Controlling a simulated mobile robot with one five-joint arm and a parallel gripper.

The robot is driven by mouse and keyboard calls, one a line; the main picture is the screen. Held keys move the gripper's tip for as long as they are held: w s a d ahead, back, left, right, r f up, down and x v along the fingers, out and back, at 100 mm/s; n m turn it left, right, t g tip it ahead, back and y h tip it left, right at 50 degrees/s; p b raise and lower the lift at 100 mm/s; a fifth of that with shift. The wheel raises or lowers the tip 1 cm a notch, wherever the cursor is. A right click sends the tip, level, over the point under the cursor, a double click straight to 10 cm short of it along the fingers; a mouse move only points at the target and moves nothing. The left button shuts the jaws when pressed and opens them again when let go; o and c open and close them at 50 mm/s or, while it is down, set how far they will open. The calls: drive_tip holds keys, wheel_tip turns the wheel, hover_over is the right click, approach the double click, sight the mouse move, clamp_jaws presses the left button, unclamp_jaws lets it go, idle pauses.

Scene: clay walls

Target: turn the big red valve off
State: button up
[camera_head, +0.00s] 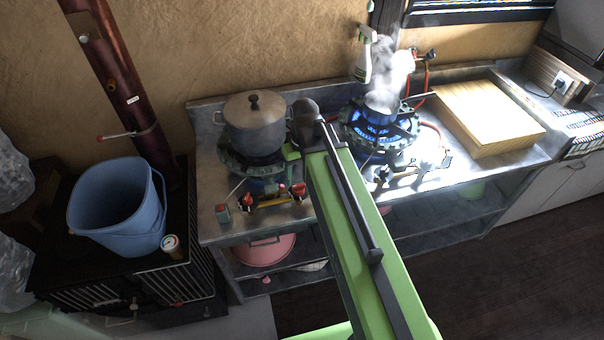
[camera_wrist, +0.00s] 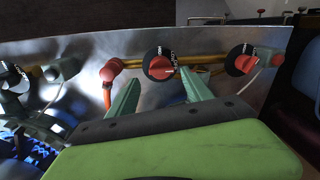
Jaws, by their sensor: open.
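Two red knobs on black dials sit on a yellow pipe at the front of the left burner (camera_head: 250,160). In the head view one knob (camera_head: 247,200) is at left and the other (camera_head: 298,191) at right, close to my arm. In the wrist view a red knob (camera_wrist: 160,67) shows ahead, between the green fingertips of my gripper (camera_wrist: 160,78), which is open. Contact cannot be told. A second red knob (camera_wrist: 243,60) is to its right. Which one is the big valve I cannot tell. My fingers are mostly hidden behind my arm in the head view.
A lidded pot (camera_head: 253,125) stands on the left burner. The right burner (camera_head: 378,128) has blue flame and steam. A wooden board (camera_head: 487,115) lies at the right, a spray bottle (camera_head: 363,58) at the back. A blue bucket (camera_head: 115,205) is at the left.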

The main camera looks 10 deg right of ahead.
sight(303, 184)
wheel_tip(303, 184, up, 13)
drive_tip(key=d+p, duration=0.1)
drive_tip(key=p, duration=1)
drive_tip(key=shift+f, duration=0.2)
drive_tip(key=s+a+f+m+b, duration=0.1)
drive_tip(key=s+f+m+b, duration=0.1)
drive_tip(key=s+f+b, duration=0.2)
drive_tip(key=shift+s+f+h, duration=0.15)
drive_tip(key=shift+s+h, duration=0.2)
drive_tip(key=shift+h, duration=0.05)
drive_tip(key=shift+d, duration=0.45)
drive_tip(key=shift+c, duration=0.5)
